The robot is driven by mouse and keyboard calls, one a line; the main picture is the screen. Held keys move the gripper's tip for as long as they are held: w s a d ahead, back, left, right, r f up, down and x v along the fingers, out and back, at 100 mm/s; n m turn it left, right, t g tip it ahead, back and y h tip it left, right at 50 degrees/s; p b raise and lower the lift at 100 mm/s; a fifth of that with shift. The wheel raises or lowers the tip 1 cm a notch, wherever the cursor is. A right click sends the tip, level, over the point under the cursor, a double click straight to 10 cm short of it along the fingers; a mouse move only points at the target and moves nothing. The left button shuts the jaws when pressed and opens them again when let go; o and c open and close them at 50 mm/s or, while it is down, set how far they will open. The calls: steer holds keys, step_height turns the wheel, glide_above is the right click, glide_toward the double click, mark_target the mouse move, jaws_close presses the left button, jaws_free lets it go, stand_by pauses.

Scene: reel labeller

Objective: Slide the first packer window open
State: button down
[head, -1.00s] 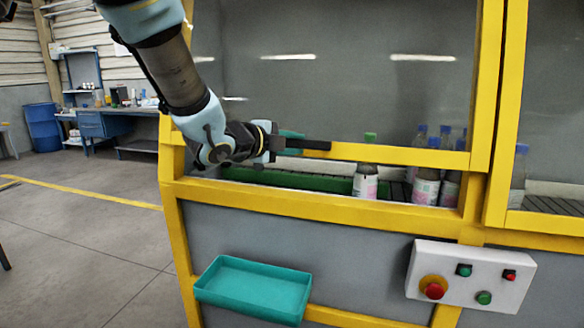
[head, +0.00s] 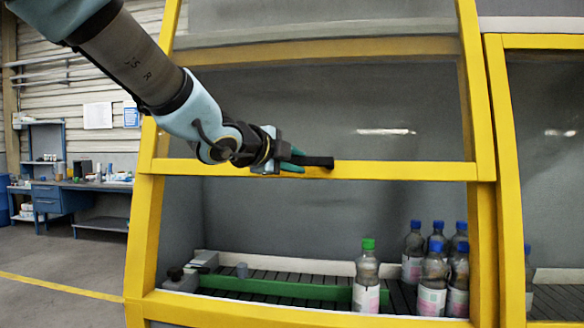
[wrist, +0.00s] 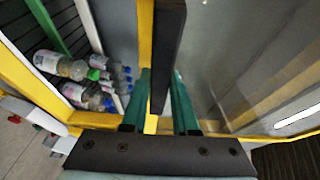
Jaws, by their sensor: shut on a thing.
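The packer window (head: 410,171) is a clear pane in a yellow frame. Its lower yellow bar stands well above the sill, leaving a wide gap beneath it. A black bar handle (head: 320,162) is on the lower bar. My gripper (head: 294,160) has its teal fingers shut on this handle, coming from the left. In the wrist view the teal fingers (wrist: 165,100) lie on either side of the black handle (wrist: 168,50). The window's yellow bar (wrist: 146,35) runs beside it.
Inside the gap, a green-capped bottle (head: 367,280) and several blue-capped bottles (head: 433,285) stand by a dark conveyor with a green rail (head: 275,288). Yellow posts (head: 145,230) flank the opening. A blue workbench (head: 65,198) stands far left; the floor there is clear.

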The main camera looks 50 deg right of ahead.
steer(key=c, duration=0.7)
jaws_free()
steer(key=v, duration=1)
steer(key=shift+s+a+r, duration=0.1)
steer(key=shift+a+r, duration=0.05)
steer(key=shift+a, duration=0.25)
